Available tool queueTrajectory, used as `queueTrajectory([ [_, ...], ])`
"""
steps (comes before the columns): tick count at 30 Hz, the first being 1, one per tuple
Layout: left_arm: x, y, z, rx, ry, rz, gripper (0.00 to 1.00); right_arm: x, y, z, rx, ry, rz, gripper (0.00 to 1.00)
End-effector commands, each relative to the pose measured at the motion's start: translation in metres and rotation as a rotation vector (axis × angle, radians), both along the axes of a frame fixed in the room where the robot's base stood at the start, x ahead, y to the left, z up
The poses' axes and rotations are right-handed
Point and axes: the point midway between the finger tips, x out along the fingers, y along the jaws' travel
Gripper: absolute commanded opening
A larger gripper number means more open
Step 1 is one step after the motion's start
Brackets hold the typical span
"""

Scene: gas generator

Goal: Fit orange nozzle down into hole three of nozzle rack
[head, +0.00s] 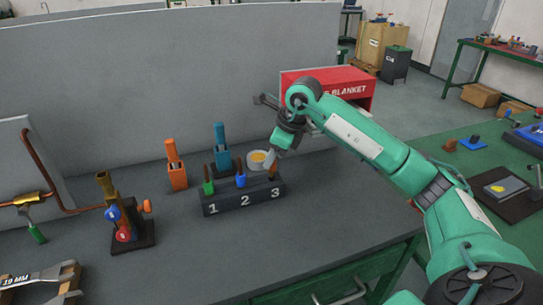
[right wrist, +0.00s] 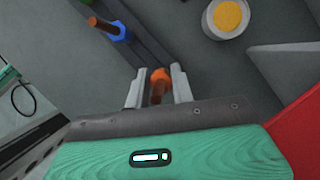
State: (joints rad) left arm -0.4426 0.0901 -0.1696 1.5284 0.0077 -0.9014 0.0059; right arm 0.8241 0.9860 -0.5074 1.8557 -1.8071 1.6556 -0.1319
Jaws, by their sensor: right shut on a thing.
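The dark nozzle rack (head: 228,204) stands on the grey bench, with its front marked 1, 2 and 3. A green nozzle (head: 208,187) stands upright in hole one and a blue nozzle (head: 240,180) in hole two. My right gripper (head: 272,165) is over the hole three end of the rack, shut on the orange nozzle. In the right wrist view the orange nozzle (right wrist: 160,76) shows between the two fingers, in line with the blue nozzle (right wrist: 118,30). The fingers hide hole three, so I cannot tell how deep the nozzle sits. My left gripper is not in view.
Orange (head: 175,168) and blue (head: 221,152) torch-like tools stand behind the rack. A round tin with yellow contents (head: 259,160) is close behind hole three. A red blanket box (head: 340,85) is behind my right arm. A brass valve stand (head: 125,225) is at left.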

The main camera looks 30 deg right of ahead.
Motion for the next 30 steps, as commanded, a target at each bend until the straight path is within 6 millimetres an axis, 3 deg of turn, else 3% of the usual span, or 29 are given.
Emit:
queueTrajectory([
  [30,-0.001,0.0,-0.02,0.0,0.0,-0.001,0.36,0.0,0.0,-0.027,0.0,0.0,0.0,0.0],
])
